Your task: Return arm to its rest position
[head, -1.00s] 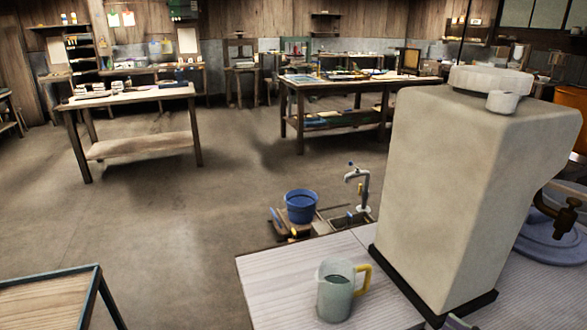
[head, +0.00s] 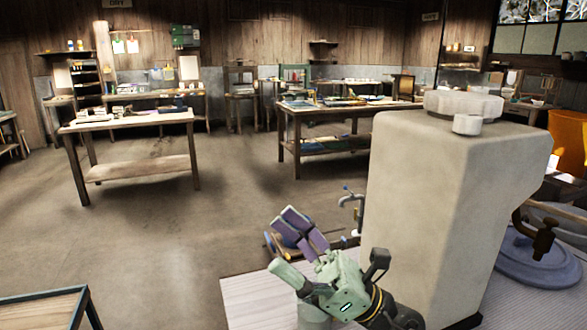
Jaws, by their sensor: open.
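My gripper (head: 283,245) is in the lower middle of the head view, with pale green links and purple pads. Its fingers point up and to the left, spread apart, with nothing seen between them. It is in front of the near table (head: 250,294). A jug (head: 313,314) on that table is mostly hidden behind the gripper; only a pale greenish part shows at the bottom. My arm comes in from the lower right, in front of a tall pale block (head: 430,190) with a round cap.
The tall block stands on the right of the near table, beside a blue round piece (head: 530,258) and a brown clamp-like fitting (head: 537,230). A small grey tap (head: 355,200) stands behind the gripper. The floor (head: 150,245) to the left is open. Two worktables stand farther back.

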